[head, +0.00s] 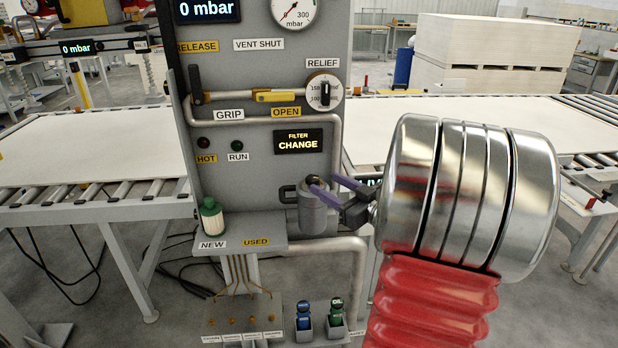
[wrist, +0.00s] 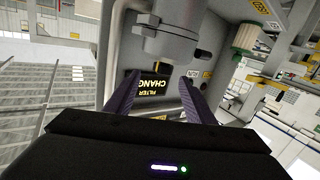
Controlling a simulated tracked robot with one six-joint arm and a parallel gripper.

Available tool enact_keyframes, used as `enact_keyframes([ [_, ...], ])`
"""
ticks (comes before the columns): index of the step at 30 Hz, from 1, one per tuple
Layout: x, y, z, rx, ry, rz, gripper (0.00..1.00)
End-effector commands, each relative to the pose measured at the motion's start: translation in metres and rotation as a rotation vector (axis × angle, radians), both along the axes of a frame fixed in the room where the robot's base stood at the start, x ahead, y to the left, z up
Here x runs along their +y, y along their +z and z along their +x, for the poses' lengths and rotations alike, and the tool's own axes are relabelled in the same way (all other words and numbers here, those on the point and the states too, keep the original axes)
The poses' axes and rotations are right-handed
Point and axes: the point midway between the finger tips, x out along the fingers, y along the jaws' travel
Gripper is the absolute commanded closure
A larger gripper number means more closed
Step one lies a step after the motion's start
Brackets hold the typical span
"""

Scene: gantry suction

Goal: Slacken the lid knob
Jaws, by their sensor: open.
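The grey filter canister (head: 313,214) stands upright on the panel's front in the head view. Its lid has a small dark knob (head: 316,180) on top, partly covered by a finger. My gripper (head: 329,186) is open, its purple fingers reaching in from the right at the lid's height. In the wrist view, which is upside down, the canister (wrist: 172,20) and its lid rim (wrist: 168,48) lie just beyond the two spread fingers of my gripper (wrist: 158,80). I cannot tell whether either finger touches the knob.
A new filter (head: 209,218) with a green cap stands on the shelf (head: 262,229) left of the canister. A pipe (head: 340,130) runs down behind my fingers. The FILTER CHANGE display (head: 298,141) is above the canister.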

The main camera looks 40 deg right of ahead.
Motion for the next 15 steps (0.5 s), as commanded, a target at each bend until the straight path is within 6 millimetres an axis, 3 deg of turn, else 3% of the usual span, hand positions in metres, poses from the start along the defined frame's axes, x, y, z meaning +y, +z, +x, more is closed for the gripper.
enact_keyframes([
  [6, 0.017, 0.021, 0.030, 0.078, -0.115, -0.086, 0.51],
  [15, 0.055, 0.043, 0.043, 0.204, -0.271, -0.136, 0.51],
])
